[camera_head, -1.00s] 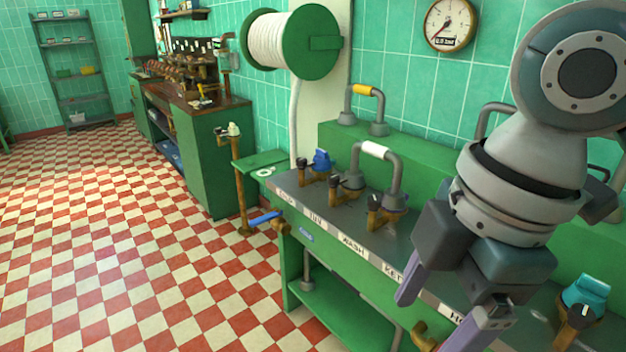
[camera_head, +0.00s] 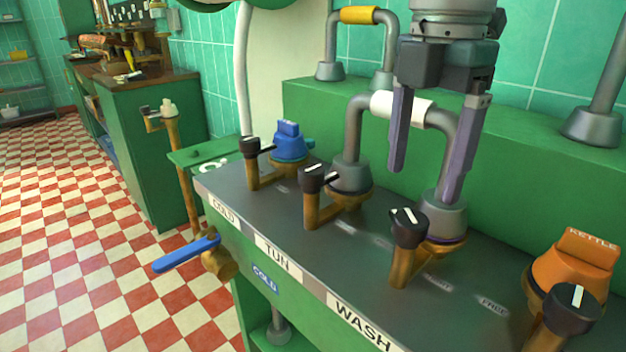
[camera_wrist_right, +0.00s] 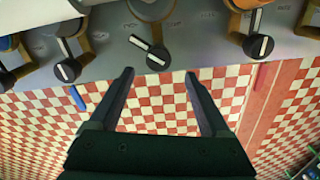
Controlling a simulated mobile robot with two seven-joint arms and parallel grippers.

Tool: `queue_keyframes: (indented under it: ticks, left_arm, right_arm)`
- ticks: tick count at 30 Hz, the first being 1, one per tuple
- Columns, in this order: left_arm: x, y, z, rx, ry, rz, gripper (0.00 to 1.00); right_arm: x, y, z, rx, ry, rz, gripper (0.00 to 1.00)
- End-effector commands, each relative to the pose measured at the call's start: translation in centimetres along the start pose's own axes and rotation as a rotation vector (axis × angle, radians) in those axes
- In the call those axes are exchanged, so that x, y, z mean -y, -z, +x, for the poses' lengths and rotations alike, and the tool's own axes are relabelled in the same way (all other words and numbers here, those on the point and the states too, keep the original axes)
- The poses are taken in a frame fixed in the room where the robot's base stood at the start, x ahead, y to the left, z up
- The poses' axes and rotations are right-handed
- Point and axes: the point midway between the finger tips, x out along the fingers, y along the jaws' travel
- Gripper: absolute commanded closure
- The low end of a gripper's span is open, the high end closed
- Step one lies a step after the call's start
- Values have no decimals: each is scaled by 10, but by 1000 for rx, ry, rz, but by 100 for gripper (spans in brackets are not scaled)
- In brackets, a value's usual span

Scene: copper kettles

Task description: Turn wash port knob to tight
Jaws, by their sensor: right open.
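The wash port knob (camera_head: 408,227) is black with a white line on top, on a brass stem at the panel, above and to the right of the WASH label (camera_head: 360,325). It also shows in the right wrist view (camera_wrist_right: 158,60), with its white pointer slanting to the upper left. Faint setting words are on the panel; FREE (camera_head: 493,303) is roughly readable. My right gripper (camera_head: 425,180) is open and empty, pointing down above the knob, apart from it. In the wrist view the knob lies just beyond the gap between the fingertips. My left gripper is not in view.
Grey pipe with a white band (camera_head: 400,108) arches behind my right fingers. Similar black knobs stand on both sides: the tun knob (camera_head: 313,180) and one by the orange KETTLE fitting (camera_head: 572,308). A blue lever (camera_head: 187,254) sticks out at the front left.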

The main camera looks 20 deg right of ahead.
Motion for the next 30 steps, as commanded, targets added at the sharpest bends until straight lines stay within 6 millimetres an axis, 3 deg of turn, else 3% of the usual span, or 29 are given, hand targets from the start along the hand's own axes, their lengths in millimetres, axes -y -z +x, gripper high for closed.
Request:
queue_keyframes:
  ticks: [3, 9, 21, 30]
  left_arm:
    - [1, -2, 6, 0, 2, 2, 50]
    - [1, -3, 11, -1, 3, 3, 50]
    - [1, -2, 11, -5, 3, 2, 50]
    - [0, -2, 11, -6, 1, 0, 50]
  right_arm:
    - [1, 0, 26, 0, 3, 0, 19]
    - [0, 0, 55, 0, 0, 0, 19]
    - [0, 0, 63, 0, -2, 0, 19]
    - [0, 0, 63, 0, -2, 0, 52]
